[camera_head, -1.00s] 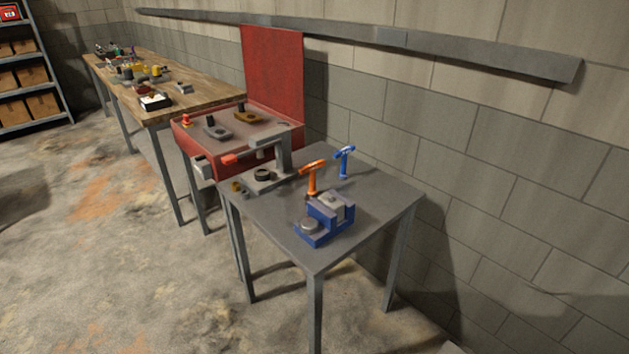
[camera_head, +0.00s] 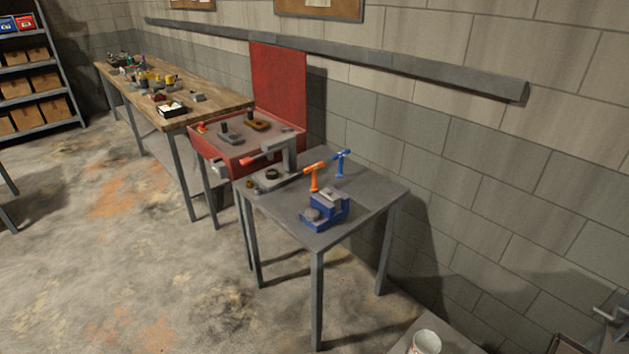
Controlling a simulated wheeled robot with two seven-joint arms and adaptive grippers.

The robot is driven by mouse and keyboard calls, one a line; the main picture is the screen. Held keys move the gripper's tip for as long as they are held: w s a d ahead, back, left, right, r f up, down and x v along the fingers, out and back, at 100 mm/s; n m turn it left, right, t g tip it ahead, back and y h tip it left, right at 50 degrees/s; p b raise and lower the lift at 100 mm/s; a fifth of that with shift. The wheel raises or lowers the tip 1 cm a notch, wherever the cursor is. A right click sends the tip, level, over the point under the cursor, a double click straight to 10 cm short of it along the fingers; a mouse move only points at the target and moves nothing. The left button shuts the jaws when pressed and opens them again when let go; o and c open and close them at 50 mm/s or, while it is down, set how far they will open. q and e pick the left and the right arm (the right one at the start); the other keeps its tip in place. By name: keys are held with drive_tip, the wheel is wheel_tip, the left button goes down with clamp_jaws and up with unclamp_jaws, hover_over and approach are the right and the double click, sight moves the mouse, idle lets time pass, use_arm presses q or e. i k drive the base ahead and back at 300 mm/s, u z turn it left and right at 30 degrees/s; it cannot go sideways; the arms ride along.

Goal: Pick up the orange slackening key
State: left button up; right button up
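The orange slackening key (camera_head: 315,177) is T-shaped and stands upright on the grey metal table (camera_head: 368,207), behind the blue vise. A similar blue T-shaped key (camera_head: 340,163) stands just behind it to the right. Neither of my grippers shows in the head view, so their state is not visible.
The blue vise (camera_head: 325,212) stands in front of the orange key. A grey press-like tool (camera_head: 285,165) stands to its left. A red open-lidded box (camera_head: 275,95) and a long wooden bench (camera_head: 215,107) extend behind. A white cup (camera_head: 425,343) is at the bottom right. Floor in front is open.

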sight(313, 189)
drive_tip(key=u, duration=0.65)
drive_tip(key=i, duration=0.85)
drive_tip(key=u, duration=0.55)
drive_tip(key=i, duration=1.15)
drive_tip(key=z, duration=0.25)
